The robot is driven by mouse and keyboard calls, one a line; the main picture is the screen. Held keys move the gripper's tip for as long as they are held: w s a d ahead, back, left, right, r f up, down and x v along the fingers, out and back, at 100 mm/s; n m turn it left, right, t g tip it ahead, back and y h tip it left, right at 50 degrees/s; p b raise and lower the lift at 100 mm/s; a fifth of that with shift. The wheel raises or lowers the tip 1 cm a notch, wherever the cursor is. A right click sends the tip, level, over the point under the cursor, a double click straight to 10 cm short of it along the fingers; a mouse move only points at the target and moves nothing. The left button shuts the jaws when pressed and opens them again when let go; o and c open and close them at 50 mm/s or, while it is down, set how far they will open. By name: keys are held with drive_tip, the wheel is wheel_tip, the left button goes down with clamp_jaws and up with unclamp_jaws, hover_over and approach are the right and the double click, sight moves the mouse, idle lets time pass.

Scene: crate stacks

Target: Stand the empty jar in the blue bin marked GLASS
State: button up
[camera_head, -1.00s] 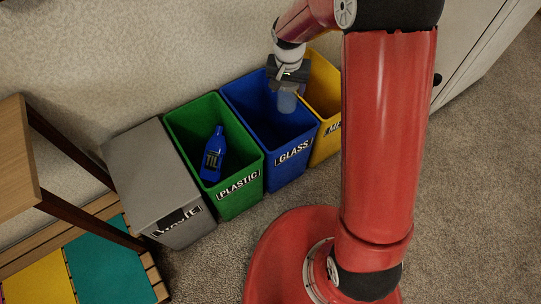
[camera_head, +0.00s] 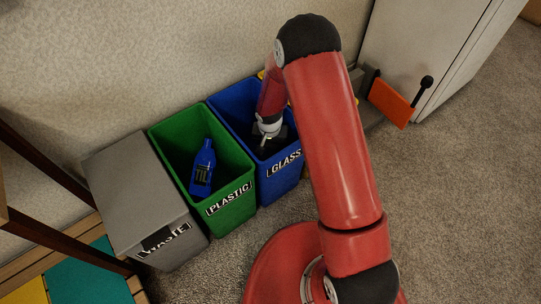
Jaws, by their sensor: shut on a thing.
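The blue bin marked GLASS (camera_head: 268,182) stands to the right of the green bin, its open top facing up. My gripper (camera_head: 268,142) is down inside the blue bin, below its rim, pointing downward. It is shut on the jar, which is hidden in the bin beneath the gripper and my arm. I cannot see whether the jar touches the bin floor. My arm covers the right part of the blue bin.
The green PLASTIC bin (camera_head: 229,207) holds a blue bottle (camera_head: 202,168). A grey WASTE bin (camera_head: 134,189) stands left of it. The yellow bin is almost wholly hidden behind my arm. An orange panel (camera_head: 391,103) and a pale cabinet (camera_head: 420,40) are at right. Carpet in front is clear.

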sight(271, 154)
drive_tip(key=shift+f+b, duration=0.45)
drive_tip(key=shift+f, duration=2.7)
drive_tip(key=shift+f, duration=0.2)
drive_tip(key=o, duration=0.8)
drive_tip(key=shift+r, duration=0.1)
drive_tip(key=r, duration=0.4)
drive_tip(key=s+r+p, duration=0.1)
drive_tip(key=r, duration=0.3)
drive_tip(key=r+p, duration=0.1)
drive_tip(key=r, duration=0.3)
drive_tip(key=shift+s+a, duration=0.15)
drive_tip(key=shift+s, duration=0.25)
drive_tip(key=shift+r, duration=0.1)
